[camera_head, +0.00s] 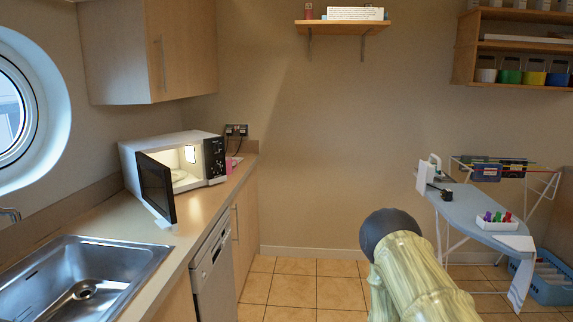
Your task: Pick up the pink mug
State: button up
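A small pink object (235,161) shows on the far end of the counter, just right of and behind the microwave. It is mostly hidden and too small to tell surely whether it is the pink mug. My arm shows at the bottom right of centre, over the floor and well apart from the counter. My gripper is not in view, so what it holds cannot be seen.
The microwave (214,158) stands on the counter (197,208) with its dark door (157,187) swung open. A sink (85,285) is in front. An ironing board (470,208) with a tray of coloured items (497,224) stands right. Tiled floor (300,285) is clear between.

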aim_at(229, 166)
jog(key=z, duration=0.7)
jog(key=i, duration=2.75)
jog(key=u, duration=0.9)
